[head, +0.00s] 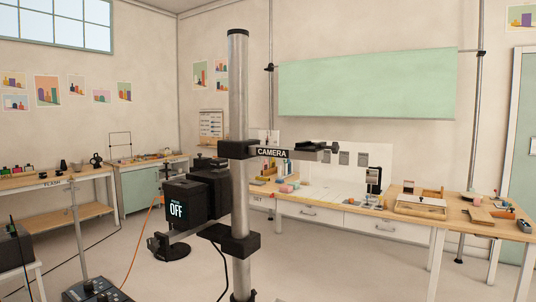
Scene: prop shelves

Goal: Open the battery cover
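A dark camera-like box (184,205) with a screen reading "OFF" is mounted on the left side of a grey metal pole (239,110). A black arm labelled "CAMERA" (272,153) reaches right from a clamp on the pole. I cannot make out a battery cover or tell whether one is open or shut. Neither of my grippers shows in the head view.
A long wooden workbench (455,210) with drawers, boxes and small items stands behind to the right. Another bench (45,182) is at the left. A black control box (98,290) is at the bottom left. Cables (130,244) cross the floor.

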